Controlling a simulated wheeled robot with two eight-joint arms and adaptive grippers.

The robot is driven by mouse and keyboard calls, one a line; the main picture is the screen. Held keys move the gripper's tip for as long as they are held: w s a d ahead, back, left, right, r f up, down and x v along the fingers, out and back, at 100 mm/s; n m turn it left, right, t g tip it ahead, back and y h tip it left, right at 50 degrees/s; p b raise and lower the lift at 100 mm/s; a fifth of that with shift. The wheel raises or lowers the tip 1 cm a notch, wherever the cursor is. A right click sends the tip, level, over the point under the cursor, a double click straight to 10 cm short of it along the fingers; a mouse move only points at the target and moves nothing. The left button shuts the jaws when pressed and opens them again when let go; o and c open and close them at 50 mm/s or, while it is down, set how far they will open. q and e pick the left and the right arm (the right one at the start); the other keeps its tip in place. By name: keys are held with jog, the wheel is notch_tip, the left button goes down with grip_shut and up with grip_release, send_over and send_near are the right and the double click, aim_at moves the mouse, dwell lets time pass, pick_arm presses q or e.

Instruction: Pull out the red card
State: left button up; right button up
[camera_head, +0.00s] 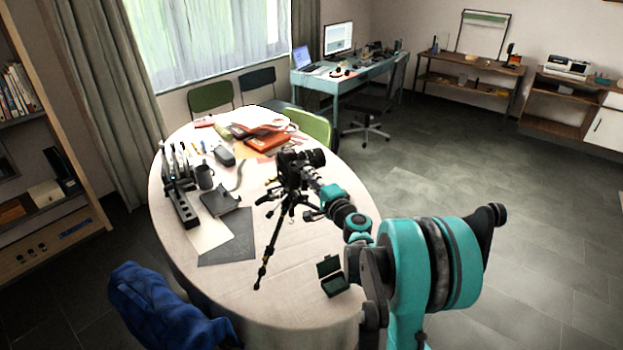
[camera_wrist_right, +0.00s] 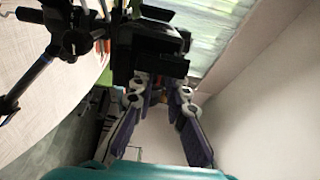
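A black camera (camera_head: 300,168) sits on a black tripod (camera_head: 283,212) on the white oval table (camera_head: 300,262). In the right wrist view the camera (camera_wrist_right: 155,45) is dark and close, with a tripod leg (camera_wrist_right: 35,75) at the left. My right gripper (camera_head: 316,192) is at the camera's near right side. In the wrist view its two fingers (camera_wrist_right: 163,92) are spread apart and point at the camera, with their tips close to its underside. I cannot tell whether they touch it. No red card can be made out. My left gripper is not in view.
A small open dark green case (camera_head: 333,284) stands near the table's front edge. A black rack (camera_head: 179,198), a mug (camera_head: 205,176), a grey sheet (camera_head: 228,250) and orange items (camera_head: 267,142) lie left and behind. The table's front is mostly clear.

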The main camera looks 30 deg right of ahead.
grip_shut()
jog(key=shift+s, duration=0.7)
dwell(0.3)
jog(key=shift+s+a, duration=0.1)
jog(key=shift+s, duration=2.3)
